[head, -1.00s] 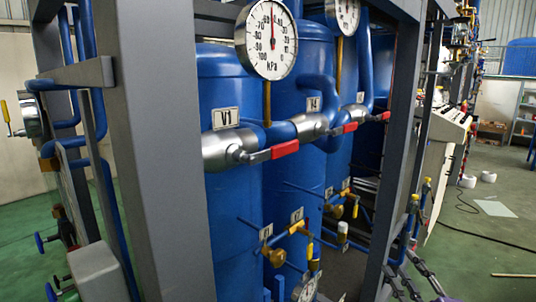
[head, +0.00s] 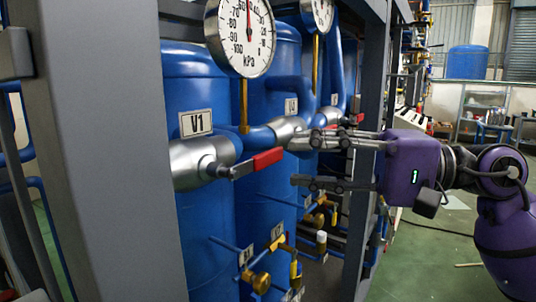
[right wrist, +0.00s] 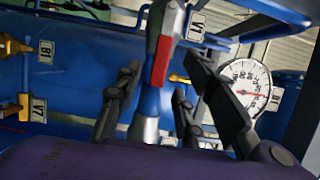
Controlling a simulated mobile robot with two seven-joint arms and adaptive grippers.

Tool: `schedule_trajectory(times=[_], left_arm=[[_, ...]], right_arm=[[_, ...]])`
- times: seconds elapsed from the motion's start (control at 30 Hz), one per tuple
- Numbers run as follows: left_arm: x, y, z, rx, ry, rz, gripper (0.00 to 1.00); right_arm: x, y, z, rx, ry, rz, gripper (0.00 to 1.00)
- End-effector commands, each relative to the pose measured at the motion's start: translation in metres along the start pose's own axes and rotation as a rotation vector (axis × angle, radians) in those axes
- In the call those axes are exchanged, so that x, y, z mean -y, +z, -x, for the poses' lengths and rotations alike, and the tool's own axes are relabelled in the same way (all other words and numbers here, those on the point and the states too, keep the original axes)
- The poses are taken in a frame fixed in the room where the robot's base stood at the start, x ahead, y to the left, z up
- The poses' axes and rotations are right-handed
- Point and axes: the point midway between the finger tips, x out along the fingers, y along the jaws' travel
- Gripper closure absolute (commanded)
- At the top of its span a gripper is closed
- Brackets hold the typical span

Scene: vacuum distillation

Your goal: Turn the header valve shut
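The header valve marked V1 (head: 196,122) sits on the silver and blue header pipe in the head view. Its red-sleeved lever (head: 268,159) points right along the pipe, toward my right gripper. My right gripper (head: 294,161) is open, its fingers pointing left just right of the lever end. In the right wrist view the red lever (right wrist: 162,60) shows between the spread fingers (right wrist: 163,72), with no clear contact. My right gripper partly hides the second header valve (head: 285,128). My left gripper is in neither view.
A round kPa gauge (head: 240,35) hangs above the header. Blue tanks (head: 197,85) stand behind it. A grey frame post (head: 115,150) stands at the left, another (head: 365,200) behind my right gripper. Small brass valves (head: 258,282) stick out below. Green floor is free at right.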

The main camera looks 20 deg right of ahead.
Motion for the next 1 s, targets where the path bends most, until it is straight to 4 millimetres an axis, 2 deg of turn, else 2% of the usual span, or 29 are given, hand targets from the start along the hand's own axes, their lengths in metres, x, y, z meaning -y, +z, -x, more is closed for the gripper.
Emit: schedule_trajectory(times=[0.2, 0.4, 0.77, 1.0], left_arm=[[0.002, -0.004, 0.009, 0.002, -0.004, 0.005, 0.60], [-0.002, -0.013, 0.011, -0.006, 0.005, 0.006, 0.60], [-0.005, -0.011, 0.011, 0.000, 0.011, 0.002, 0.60], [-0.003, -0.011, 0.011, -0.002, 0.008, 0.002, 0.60]], right_arm=[[0.006, 0.003, -0.034, 0.004, -0.004, 0.003, 0.64], [0.004, 0.002, -0.055, 0.002, -0.005, -0.001, 0.64], [0.001, 0.001, -0.060, 0.002, -0.003, -0.004, 0.64], [0.001, 0.001, -0.060, 0.002, -0.003, -0.004, 0.96]])
